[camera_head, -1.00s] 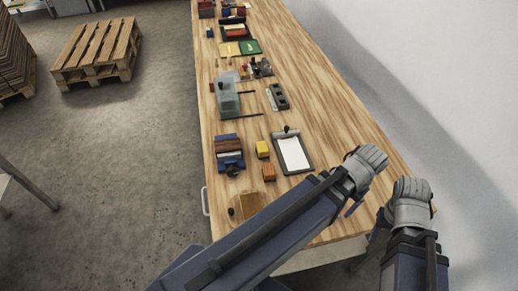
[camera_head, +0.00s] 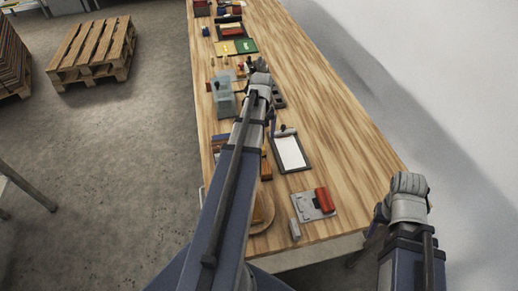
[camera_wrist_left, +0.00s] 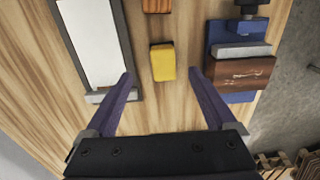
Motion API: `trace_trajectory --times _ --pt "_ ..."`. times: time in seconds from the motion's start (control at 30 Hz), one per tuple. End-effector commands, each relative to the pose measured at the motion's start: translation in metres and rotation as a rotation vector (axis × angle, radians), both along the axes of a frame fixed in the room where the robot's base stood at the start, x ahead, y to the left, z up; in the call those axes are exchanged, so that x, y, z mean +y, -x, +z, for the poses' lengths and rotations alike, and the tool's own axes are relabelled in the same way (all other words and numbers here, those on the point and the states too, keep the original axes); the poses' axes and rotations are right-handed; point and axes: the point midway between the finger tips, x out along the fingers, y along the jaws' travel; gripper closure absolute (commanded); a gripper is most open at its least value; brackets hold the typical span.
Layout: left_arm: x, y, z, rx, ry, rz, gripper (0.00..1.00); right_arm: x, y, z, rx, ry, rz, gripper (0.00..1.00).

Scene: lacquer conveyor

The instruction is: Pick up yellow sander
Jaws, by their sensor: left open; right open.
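The yellow sander (camera_wrist_left: 163,62) is a small yellow block on the wooden table. In the left wrist view it lies between the fingertips of my left gripper (camera_wrist_left: 162,78), which is open and not touching it. In the head view my left arm reaches over the table and hides the sander. My right gripper (camera_head: 380,214) is empty beside the table's right edge, well apart from the sander.
An orange block (camera_wrist_left: 157,5) lies near the sander. A clipboard with white paper (camera_head: 290,152) is on one side, a blue holder with a brown block (camera_wrist_left: 240,70) on the other. A grey plate with a red block (camera_head: 315,203) lies at the table's front.

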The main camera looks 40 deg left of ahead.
Motion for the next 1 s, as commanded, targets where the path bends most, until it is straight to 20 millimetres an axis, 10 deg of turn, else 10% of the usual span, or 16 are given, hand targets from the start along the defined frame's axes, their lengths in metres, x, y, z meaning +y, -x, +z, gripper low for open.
trace_trajectory --times 1.0 --pt "0.01 0.0 -0.043 -0.003 0.001 0.026 0.1 0.0 0.0 -0.043 0.0 0.0 0.0 0.5"
